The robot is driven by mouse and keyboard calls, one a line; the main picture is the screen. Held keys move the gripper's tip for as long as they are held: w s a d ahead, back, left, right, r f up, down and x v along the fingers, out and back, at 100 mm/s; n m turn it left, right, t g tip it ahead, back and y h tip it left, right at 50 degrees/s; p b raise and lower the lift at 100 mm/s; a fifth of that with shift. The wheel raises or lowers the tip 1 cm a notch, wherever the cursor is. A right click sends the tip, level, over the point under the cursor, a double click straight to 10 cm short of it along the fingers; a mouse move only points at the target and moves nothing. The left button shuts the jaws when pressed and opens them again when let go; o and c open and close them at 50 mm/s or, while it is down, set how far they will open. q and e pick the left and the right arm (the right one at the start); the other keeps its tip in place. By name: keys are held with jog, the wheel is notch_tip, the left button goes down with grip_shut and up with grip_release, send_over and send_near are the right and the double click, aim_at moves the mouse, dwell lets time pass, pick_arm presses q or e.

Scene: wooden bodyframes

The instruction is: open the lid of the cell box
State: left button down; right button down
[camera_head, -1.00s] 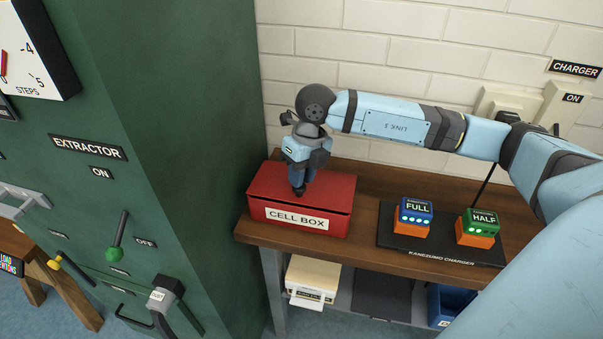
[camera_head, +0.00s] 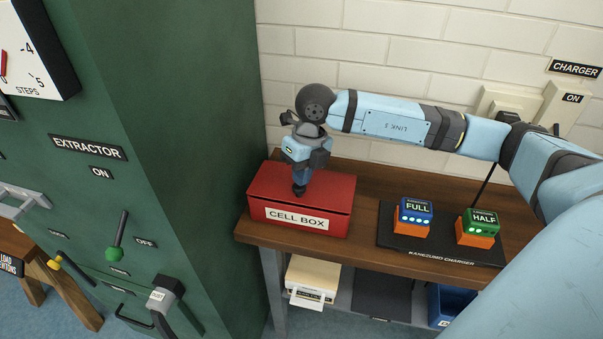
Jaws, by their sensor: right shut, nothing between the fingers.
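The red cell box (camera_head: 325,194) sits on the left end of the wooden bench, with a white "CELL BOX" label (camera_head: 297,219) on its front. Its lid is down, with a thin dark seam along the front below the lid. My right gripper (camera_head: 299,190) points down over the lid, left of its middle. Its fingers are together and empty, and the tips are at or just above the lid's top; I cannot tell whether they touch. My left gripper is not in view.
The wooden bench (camera_head: 375,200) also holds a black charger (camera_head: 440,255) with a blue-topped "FULL" cell (camera_head: 416,208) and a green-topped "HALF" cell (camera_head: 482,222). The green extractor (camera_head: 190,130) rises close on the left. A white brick wall (camera_head: 400,50) stands behind.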

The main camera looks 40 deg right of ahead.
aim_at(311, 187)
dwell(0.4)
jog(key=c, duration=0.8)
grip_release()
jog(key=b+v, duration=0.1)
jog(key=v, duration=1.2)
jog(key=shift+d+r, duration=0.1)
jog(key=shift+r, duration=0.3)
